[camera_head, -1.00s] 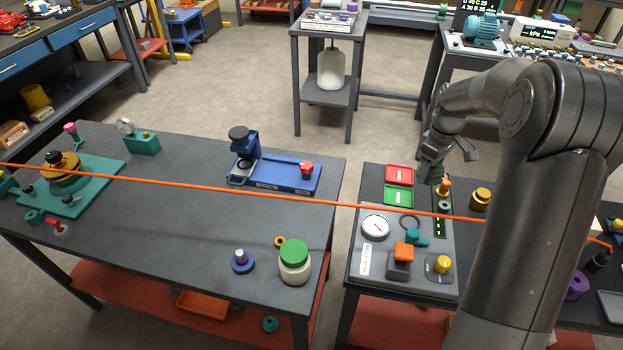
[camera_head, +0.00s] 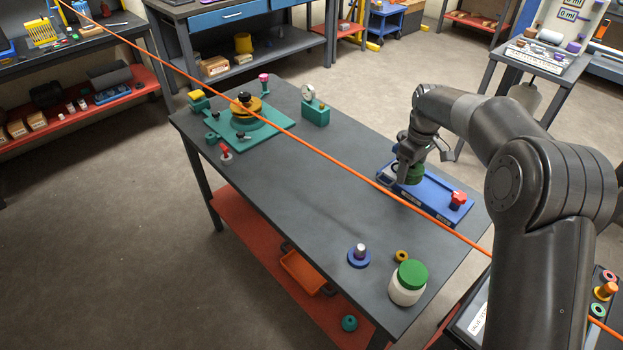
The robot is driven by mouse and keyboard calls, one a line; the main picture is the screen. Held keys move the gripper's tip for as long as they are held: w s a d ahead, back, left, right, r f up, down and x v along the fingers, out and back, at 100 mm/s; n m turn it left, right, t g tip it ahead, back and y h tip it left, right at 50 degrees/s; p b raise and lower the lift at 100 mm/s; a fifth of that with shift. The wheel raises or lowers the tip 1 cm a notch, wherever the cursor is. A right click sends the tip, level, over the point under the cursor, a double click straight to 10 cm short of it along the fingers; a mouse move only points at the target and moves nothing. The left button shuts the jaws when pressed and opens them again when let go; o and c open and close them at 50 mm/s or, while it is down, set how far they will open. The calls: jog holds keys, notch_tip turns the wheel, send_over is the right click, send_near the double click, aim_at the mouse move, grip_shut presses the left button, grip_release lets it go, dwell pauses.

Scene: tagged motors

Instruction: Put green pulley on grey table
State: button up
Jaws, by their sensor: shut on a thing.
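The grey table (camera_head: 300,215) fills the middle of the view, with a dark grey top. My gripper (camera_head: 412,170) is over its right part, pointing down. It is shut on the green pulley (camera_head: 415,175), a dark green round piece partly hidden by the fingers. The pulley overlaps the blue fixture (camera_head: 440,197) in the picture. I cannot tell whether it touches the fixture or hangs just above it.
A red knob (camera_head: 458,199) is on the fixture's right end. A white jar with a green lid (camera_head: 408,283), a blue pulley (camera_head: 359,256) and a yellow ring (camera_head: 401,256) stand near the front right. An orange cable (camera_head: 330,156) crosses the view. The table's middle is clear.

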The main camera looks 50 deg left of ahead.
jog(key=s+a+n, duration=0.1)
jog(key=s+a, duration=0.5)
jog(key=a, duration=0.3)
send_over(328, 187)
notch_tip(328, 187, down, 7)
jog(key=shift+d+f, duration=0.1)
jog(key=shift+d, duration=0.05)
jog(key=shift+f, duration=1.95)
jog(key=shift+f, duration=0.2)
jog(key=o, duration=1.4)
jog(key=shift+o, duration=0.2)
notch_tip(328, 187, up, 12)
jog(key=shift+r, duration=0.15)
